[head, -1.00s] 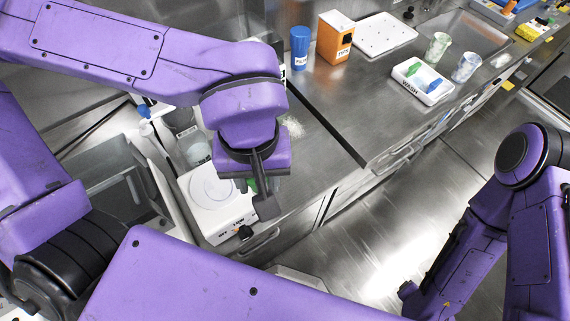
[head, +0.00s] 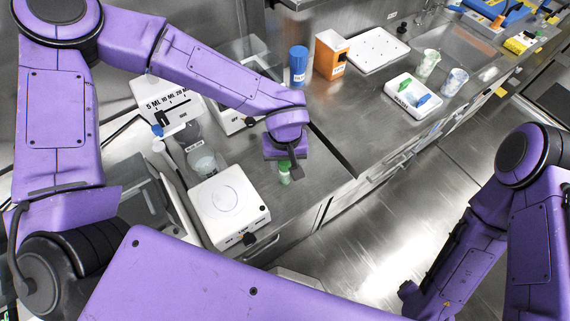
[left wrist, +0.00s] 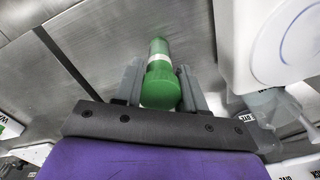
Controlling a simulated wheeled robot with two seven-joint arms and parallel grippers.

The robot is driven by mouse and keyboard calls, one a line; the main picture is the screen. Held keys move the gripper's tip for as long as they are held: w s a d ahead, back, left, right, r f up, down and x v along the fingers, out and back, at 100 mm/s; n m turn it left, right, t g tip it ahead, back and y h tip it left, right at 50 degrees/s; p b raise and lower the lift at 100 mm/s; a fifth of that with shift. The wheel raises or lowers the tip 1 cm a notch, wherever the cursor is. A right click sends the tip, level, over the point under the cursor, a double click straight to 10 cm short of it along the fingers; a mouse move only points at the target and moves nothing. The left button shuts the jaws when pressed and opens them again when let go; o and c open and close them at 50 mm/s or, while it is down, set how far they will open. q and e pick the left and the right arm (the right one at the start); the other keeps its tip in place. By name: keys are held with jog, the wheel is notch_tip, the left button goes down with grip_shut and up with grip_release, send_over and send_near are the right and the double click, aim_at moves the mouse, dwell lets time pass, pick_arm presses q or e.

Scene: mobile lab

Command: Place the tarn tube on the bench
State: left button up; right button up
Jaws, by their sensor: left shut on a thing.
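A tube with a green cap (head: 284,167), which I take to be the tarn tube, is held in my left gripper (head: 288,174). In the left wrist view the green cap (left wrist: 160,88) sits between the two grey fingers (left wrist: 160,92), which are shut on it. The tube looks roughly upright in the head view. It is over the steel bench (head: 310,190), just right of the white stirrer plate. I cannot tell whether its base touches the bench.
The white plate device (head: 228,208) stands close left of the tube, with a beaker (head: 203,163) behind it. The bench's front edge is near.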

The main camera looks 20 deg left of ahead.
pick_arm(q)
jog(key=shift+f, duration=1)
jog(key=o, duration=1.1)
jog(key=shift+f, duration=0.15)
notch_tip(320, 180, up, 12)
jog(key=shift+r, duration=0.25)
